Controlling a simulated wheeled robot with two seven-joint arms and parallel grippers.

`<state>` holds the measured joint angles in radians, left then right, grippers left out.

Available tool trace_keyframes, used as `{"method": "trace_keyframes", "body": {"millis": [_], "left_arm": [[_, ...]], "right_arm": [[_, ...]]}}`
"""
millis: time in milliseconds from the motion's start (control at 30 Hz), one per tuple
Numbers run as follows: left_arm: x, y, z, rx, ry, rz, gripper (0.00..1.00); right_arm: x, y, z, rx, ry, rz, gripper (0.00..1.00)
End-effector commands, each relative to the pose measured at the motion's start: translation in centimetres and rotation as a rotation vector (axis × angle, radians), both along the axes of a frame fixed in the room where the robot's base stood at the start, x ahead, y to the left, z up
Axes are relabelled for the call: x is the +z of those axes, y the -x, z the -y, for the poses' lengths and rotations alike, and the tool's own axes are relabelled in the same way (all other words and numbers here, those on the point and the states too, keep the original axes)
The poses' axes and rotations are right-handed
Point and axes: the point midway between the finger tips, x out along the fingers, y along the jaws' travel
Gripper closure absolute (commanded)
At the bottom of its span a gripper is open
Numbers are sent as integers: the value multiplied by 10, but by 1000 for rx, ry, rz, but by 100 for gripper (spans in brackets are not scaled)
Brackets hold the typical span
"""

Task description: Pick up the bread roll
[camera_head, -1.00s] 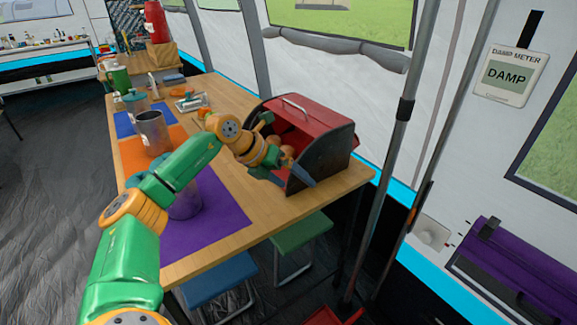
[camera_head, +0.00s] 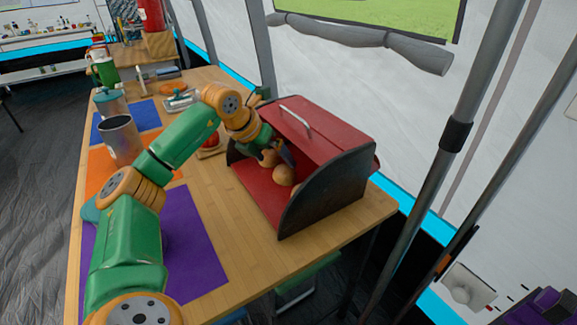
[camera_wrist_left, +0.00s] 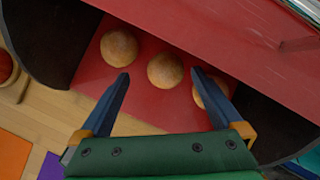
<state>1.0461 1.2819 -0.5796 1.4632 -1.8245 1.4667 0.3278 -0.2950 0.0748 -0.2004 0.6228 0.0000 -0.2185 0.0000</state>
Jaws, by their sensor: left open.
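The bread rolls are round and golden brown and sit inside a red bread box (camera_head: 345,145) with dark side panels. The wrist view shows a left roll (camera_wrist_left: 119,47), a middle roll (camera_wrist_left: 165,70) and a right roll (camera_wrist_left: 210,92) partly behind a finger. One roll (camera_head: 283,176) shows plainly in the head view. My left gripper (camera_wrist_left: 160,73) is open, with its blue fingers reaching into the box's open front. The middle roll lies between and just beyond the fingertips; I cannot tell whether they touch it. My right gripper is not in view.
The box's red lid hangs over the rolls, and its dark side panels flank the opening. A tomato-like red item (camera_head: 210,140) on a board stands beside the box. A metal pot (camera_head: 121,138) stands on an orange mat. The purple mat (camera_head: 200,250) is mostly bare.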

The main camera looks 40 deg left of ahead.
Motion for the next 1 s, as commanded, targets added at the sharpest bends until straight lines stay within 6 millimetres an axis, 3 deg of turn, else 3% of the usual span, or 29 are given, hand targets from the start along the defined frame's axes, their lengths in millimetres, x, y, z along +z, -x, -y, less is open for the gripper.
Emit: {"method": "trace_keyframes", "body": {"millis": [233, 500, 567, 800, 833, 1000], "left_arm": [[-42, -21, 6, -1, 3, -3, 0], [-49, -26, 6, -2, 1, -1, 0], [-49, -26, 6, -2, 1, -1, 11], [-49, -26, 6, -1, 1, -1, 76], [-49, -26, 6, -2, 1, -1, 80], [-49, -26, 6, -1, 1, -1, 80]], "right_arm": [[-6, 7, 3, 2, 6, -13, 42], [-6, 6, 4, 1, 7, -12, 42], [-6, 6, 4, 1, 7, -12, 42], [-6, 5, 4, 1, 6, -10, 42], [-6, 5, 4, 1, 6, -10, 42], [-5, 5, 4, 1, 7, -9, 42]]}}
